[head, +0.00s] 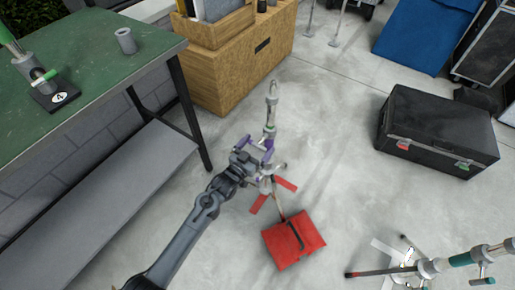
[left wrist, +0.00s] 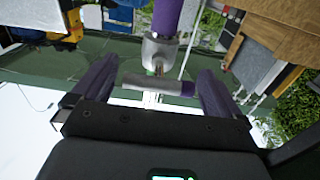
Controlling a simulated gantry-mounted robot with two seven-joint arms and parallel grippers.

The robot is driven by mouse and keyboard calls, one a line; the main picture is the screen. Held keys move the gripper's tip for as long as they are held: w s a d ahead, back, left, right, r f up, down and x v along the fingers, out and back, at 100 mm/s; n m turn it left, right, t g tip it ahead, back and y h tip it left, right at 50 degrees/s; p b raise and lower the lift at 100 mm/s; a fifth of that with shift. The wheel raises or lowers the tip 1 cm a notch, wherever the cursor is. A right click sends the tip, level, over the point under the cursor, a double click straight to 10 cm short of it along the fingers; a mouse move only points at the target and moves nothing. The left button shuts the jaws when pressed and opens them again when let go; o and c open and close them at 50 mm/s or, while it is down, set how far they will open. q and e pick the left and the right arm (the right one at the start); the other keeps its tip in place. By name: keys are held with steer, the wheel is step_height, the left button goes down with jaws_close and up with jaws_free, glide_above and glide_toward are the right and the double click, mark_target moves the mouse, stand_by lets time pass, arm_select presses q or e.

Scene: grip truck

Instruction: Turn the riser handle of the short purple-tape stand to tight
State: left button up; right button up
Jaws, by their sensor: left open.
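The short purple-tape stand (head: 270,112) is upright on the concrete floor in the middle of the head view, its feet partly hidden near a red bag. My left gripper (head: 258,152) is at its post, open. In the left wrist view, the purple tape (left wrist: 168,15) is on the post above a grey collar (left wrist: 158,50). The riser handle (left wrist: 150,82), a grey T-bar with a dark purple end, lies crosswise between the two open fingers of my left gripper (left wrist: 155,90). Gaps show at both sides. My right gripper is not in view.
The red bag (head: 293,240) lies by the stand's feet. A green-topped workbench (head: 90,60) stands at left, a wooden cabinet (head: 240,70) behind. A black case (head: 437,130) is at right; a teal-tape stand (head: 460,260) is lower right. Open floor lies between.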

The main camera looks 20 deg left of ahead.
arm_select(q)
steer(key=shift+w, duration=0.15)
steer(key=c, duration=0.9)
